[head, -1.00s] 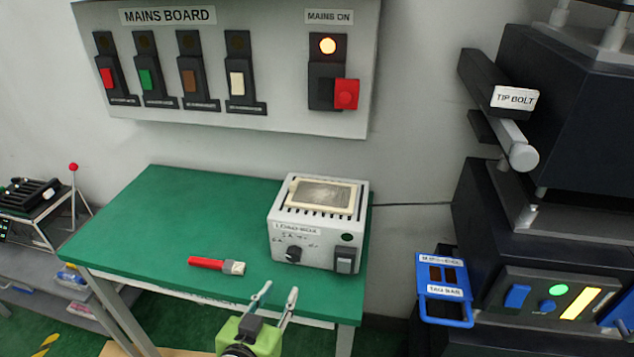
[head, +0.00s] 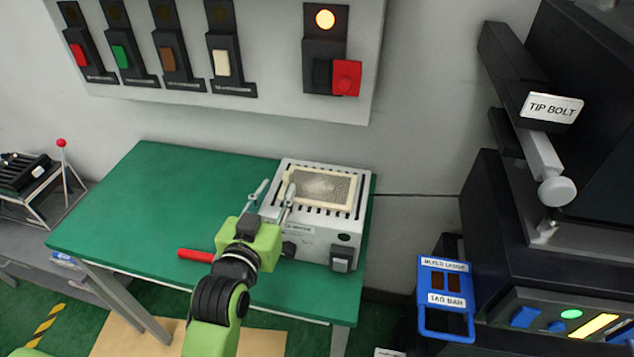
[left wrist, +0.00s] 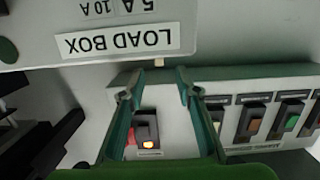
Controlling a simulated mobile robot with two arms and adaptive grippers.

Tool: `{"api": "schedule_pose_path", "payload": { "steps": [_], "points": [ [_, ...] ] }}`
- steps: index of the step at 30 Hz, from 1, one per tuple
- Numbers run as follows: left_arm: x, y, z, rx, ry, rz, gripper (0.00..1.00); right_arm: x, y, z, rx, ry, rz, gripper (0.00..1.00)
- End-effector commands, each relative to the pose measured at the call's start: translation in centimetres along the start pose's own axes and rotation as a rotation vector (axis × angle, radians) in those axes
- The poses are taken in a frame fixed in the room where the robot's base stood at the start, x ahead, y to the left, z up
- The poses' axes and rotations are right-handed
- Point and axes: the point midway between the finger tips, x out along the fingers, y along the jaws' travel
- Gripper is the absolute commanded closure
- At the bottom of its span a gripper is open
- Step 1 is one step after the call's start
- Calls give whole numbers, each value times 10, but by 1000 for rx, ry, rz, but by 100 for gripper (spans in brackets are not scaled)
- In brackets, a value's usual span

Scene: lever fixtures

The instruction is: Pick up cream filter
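The cream filter (head: 319,187), a flat cream frame around a grey mesh, lies on the slotted top of the grey load box (head: 314,246). My left gripper (head: 277,186) is open, its two fingers apart, at the filter's left side in the head view. Nothing shows between the fingers; I cannot tell whether they touch the box. In the left wrist view the fingers (left wrist: 156,85) are spread below the upside-down load box (left wrist: 120,42), and a small cream tab (left wrist: 158,62) shows at its edge between them. My right gripper is not in view.
A red-handled tool (head: 195,255) lies on the green table (head: 150,200), partly hidden by my left arm. The mains board (head: 260,95) hangs on the wall behind. A dark machine with a tip bolt lever (head: 545,165) and a blue tag bar (head: 445,318) stand right.

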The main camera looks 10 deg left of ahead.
Motion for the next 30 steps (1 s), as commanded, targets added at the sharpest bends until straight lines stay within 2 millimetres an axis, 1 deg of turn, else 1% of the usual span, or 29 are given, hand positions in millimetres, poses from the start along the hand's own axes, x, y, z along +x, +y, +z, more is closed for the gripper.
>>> {"api": "schedule_pose_path", "payload": {
  "steps": [1,3,9,11,15,19,23,29,30],
  "points": [
    [7,0,-2,0,1,0,69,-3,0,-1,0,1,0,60],
    [14,0,-1,0,1,-1,69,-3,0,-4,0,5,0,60],
    [24,0,-2,0,1,0,69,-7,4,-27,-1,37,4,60],
    [30,1,-2,0,0,0,69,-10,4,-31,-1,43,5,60],
    [49,2,-3,1,0,0,69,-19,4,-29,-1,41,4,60],
    [64,2,-2,1,1,0,69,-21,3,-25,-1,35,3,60],
    [70,2,0,0,0,0,69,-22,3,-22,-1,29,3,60],
    [70,2,1,0,0,0,69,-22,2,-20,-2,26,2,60],
    [70,2,1,0,0,0,75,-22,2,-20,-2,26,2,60]
  ]
}}
